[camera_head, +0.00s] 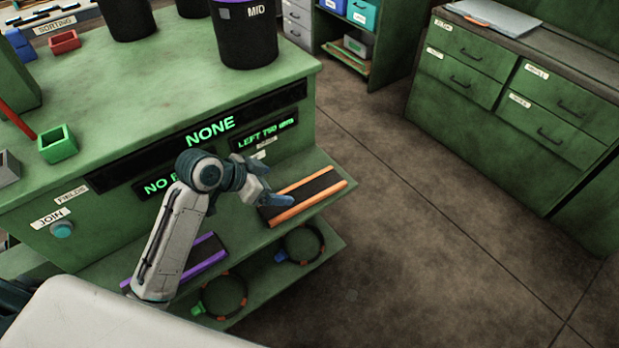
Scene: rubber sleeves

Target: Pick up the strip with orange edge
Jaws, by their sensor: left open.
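The strip with orange edges (318,190) is a dark flat band with an orange border on both long sides. It lies on the upper green shelf (338,170) at the front of the green bench. My left gripper (273,198) is open at the strip's left end, with its fingers over or beside that end. I cannot tell whether it touches the strip. The gripper and wrist hide part of the strip's left end. My right gripper is not in view.
A strip with purple edges (203,257) lies further left, partly behind my left arm. Rings with coloured clips (301,245) lie on the lower shelf. Black bins (246,38) and a green box (58,145) stand on the bench. Open floor (430,240) lies to the right.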

